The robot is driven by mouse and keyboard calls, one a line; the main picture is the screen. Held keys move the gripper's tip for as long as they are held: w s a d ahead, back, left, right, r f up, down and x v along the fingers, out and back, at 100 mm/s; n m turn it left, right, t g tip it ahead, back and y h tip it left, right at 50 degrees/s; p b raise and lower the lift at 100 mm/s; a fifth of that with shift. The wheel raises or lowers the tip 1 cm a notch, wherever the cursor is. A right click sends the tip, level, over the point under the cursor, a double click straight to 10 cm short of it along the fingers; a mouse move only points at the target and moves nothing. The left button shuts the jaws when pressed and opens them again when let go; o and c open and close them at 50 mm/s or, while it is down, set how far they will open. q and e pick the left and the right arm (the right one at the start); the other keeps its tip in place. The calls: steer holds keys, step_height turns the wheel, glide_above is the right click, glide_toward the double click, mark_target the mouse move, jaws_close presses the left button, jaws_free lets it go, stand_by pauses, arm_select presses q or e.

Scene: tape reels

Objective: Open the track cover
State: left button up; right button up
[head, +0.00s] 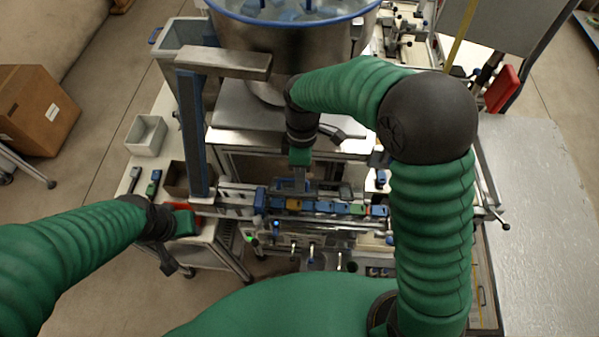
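A metal track (235,201) runs left to right across the machine at the centre of the head view. Several blue, orange and green pieces show along it. I cannot clearly tell the track cover from the rail, or whether it is open. My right gripper (300,184) points down onto the middle of the track from behind; its fingers are small and partly lost against the machine, so contact and opening are unclear. My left gripper (170,262) hangs at the left, in front of the track's left end and away from it. Its fingertips are too dark to read.
A large steel bowl with a blue rim (290,36) stands behind the track. A blue post (191,133) with a metal arm rises left of it. A white bin (147,135) and a dark bin (176,180) stand left. A bare grey surface (538,220) lies right.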

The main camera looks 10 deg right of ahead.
steer(key=shift+s, duration=0.1)
stand_by(0.4)
steer(key=shift+r, duration=0.1)
steer(key=shift+w+r, duration=0.2)
steer(key=shift+r, duration=0.05)
steer(key=w+r+b, duration=0.3)
steer(key=r+b, duration=0.1)
steer(key=r, duration=1.1)
steer(key=shift+d+r, duration=0.4)
steer(key=shift+d, duration=0.05)
